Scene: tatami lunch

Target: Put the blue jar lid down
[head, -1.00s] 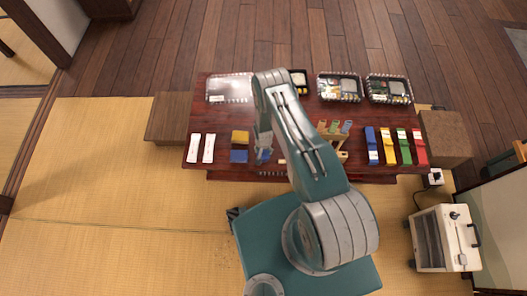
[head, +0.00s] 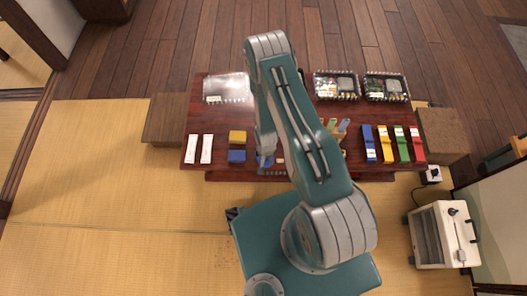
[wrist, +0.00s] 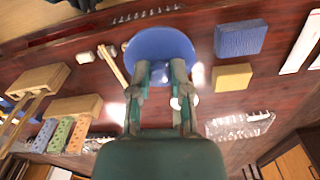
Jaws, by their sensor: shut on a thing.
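The blue jar lid (wrist: 160,48) is a round disc held between the two fingers of my gripper (wrist: 158,80) in the wrist view, over the dark red table. In the head view a bit of blue shows at my gripper (head: 265,159), near the table's front edge and right of the blue block. I cannot tell whether the lid touches the table. My arm hides part of the middle of the table.
A yellow block (head: 238,137) and a blue block (head: 237,156) lie left of my gripper. A wooden stand (wrist: 38,82) with colored pieces is on the other side. Clear-lidded trays (head: 337,86) line the back, and colored packets (head: 386,144) lie right.

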